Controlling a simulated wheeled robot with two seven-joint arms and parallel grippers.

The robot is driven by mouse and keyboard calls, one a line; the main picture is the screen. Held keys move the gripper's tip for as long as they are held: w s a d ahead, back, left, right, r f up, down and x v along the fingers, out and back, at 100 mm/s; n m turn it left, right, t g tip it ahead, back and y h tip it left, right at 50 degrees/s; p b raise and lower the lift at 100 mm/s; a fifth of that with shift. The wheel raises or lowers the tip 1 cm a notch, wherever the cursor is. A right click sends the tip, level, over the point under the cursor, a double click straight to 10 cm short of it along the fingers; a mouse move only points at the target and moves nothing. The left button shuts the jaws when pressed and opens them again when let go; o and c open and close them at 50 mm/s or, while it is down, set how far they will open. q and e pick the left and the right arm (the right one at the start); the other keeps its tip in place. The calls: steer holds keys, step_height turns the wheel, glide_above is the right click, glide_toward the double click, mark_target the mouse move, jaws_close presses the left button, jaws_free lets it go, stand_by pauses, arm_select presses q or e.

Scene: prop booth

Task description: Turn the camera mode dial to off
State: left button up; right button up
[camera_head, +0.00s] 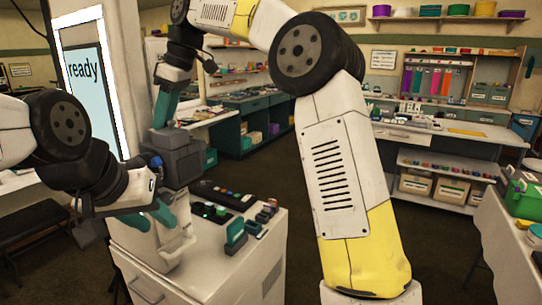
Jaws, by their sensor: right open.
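A dark grey boxy camera (182,162) stands on a white support above the white cabinet (225,258). A small blue knob (156,161) shows at its left side. I cannot make out the mode dial; the camera's top is partly covered by my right gripper. My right gripper (164,108) is open, pointing down, with its teal fingers right at the camera's top; I cannot tell whether they touch it. My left gripper (152,217) is lower, in front of the white support, with its teal fingers apart and nothing seen between them.
On the cabinet top lie a black control panel with coloured buttons (222,196) and small teal blocks (236,232). A lit screen reading "ready" (86,75) stands behind at the left. A table with a green box (522,195) is at the right. Dark floor lies between.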

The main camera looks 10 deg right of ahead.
steer(key=m, duration=0.2)
steer(key=m+t, duration=0.1)
steer(key=m, duration=0.1)
steer(key=shift+s+a+t+h, duration=0.1)
steer(key=shift+s+t+h, duration=0.05)
steer(key=shift+t+h, duration=0.15)
steer(key=m+t+h, duration=0.1)
steer(key=m, duration=0.3)
steer(key=shift+s+a, duration=0.15)
steer(key=shift+m, duration=0.4)
steer(key=v, duration=0.8)
steer(key=s+d+f+m, duration=0.1)
steer(key=s+d+f, duration=0.3)
steer(key=d, duration=0.4)
steer(key=s+d+f+m+t, duration=0.1)
steer(key=s+d+f, duration=0.3)
steer(key=d, duration=0.5)
steer(key=s+d+f+m+t, duration=0.1)
steer(key=s+d+f+m, duration=0.2)
steer(key=s+d+f, duration=0.2)
steer(key=s+d, duration=0.2)
steer(key=d, duration=0.1)
steer(key=shift+d+h, duration=0.25)
steer(key=shift+h, duration=0.05)
steer(key=shift+s+f, duration=0.1)
steer(key=shift+s, duration=0.05)
